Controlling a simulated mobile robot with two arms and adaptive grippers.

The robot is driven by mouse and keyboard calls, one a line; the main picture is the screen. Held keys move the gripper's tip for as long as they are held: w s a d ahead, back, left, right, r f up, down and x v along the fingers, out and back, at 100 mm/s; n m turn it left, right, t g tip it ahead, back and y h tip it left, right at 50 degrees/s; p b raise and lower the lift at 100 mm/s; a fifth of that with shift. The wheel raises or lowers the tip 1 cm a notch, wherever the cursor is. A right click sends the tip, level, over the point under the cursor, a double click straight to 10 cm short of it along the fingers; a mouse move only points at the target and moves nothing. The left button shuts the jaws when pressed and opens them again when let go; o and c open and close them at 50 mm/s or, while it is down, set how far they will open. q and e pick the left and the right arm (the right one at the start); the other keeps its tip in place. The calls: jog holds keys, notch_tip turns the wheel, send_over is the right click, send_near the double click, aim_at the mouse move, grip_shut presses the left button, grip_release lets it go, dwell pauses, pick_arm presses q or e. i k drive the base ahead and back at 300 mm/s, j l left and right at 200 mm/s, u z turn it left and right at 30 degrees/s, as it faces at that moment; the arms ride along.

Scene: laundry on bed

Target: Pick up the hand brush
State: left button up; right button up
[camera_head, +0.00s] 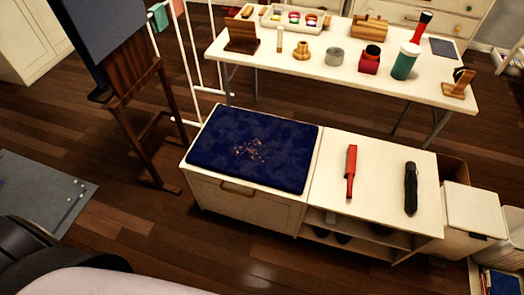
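A red, narrow-handled object (351,170) lies on the white top of the low bench, right of the blue cushion. It looks like the hand brush, with its wider end toward the back and its thin handle toward the front; its bristles cannot be made out. A black elongated object (410,188) lies to its right on the same top; I cannot tell exactly what it is. Neither of my grippers shows in the head view.
The blue cushion (220,150) has light crumbs (252,150) on it. A white table (310,66) with jars and wooden items stands behind. An easel (140,90) stands left. White bins (472,212) stand right. The bench top is clear around the red object.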

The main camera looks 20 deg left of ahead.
aim_at(352, 152)
jog(key=j+z, duration=0.35)
jog(key=j, duration=0.3)
jog(key=j+z, duration=0.4)
jog(key=j, duration=0.2)
